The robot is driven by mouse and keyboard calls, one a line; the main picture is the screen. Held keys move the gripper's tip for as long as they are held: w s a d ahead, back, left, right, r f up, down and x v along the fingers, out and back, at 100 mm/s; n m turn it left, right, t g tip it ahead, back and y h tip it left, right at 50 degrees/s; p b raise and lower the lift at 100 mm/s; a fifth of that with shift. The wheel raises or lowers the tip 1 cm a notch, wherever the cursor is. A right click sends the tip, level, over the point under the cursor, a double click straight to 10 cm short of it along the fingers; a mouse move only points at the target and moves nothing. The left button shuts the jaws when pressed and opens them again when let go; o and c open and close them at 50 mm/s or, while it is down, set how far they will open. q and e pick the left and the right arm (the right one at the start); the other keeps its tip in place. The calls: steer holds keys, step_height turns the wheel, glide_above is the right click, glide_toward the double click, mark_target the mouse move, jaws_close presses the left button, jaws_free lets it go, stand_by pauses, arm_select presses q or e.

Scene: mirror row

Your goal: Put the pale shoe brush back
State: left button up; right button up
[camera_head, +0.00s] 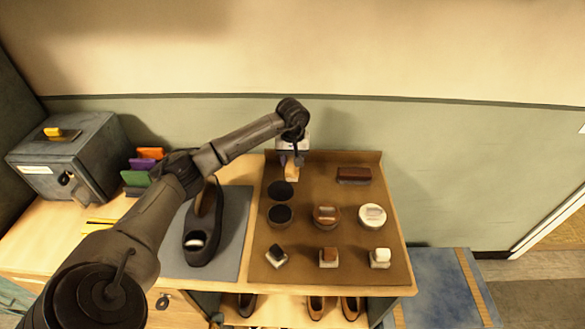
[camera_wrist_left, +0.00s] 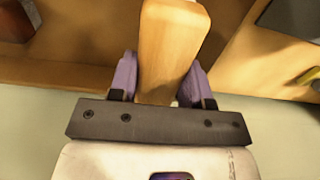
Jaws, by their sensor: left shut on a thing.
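The pale shoe brush (camera_head: 294,175) is at the back left of the brown board (camera_head: 310,280). In the left wrist view its light wooden body (camera_wrist_left: 170,40) stands between two purple fingers. My left gripper (camera_head: 291,160) is shut on it, reaching in above the board's back edge; the fingers also show in the left wrist view (camera_wrist_left: 160,78). A dark red-brown brush (camera_head: 353,174) lies at the back right of the board. I cannot tell whether the pale brush touches the board; its lower part is hard to see. My right gripper is not in view.
On the board are a black disc (camera_head: 281,189), a black tin (camera_head: 280,215), a brown-topped tin (camera_head: 326,216), a white-topped tin (camera_head: 372,215) and a front row of small blocks (camera_head: 328,258). A dark shoe (camera_head: 202,235) lies on a grey mat (camera_head: 233,215). A grey box (camera_head: 70,150) stands left.

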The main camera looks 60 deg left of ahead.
arm_select(q)
steer(key=shift+f+p, duration=0.3)
steer(key=shift+f, duration=1.7)
steer(key=shift+f, duration=0.1)
steer(key=o, duration=0.9)
step_height(320, 180, up, 12)
steer(key=shift+r+b, duration=0.15)
steer(key=shift+b, duration=0.35)
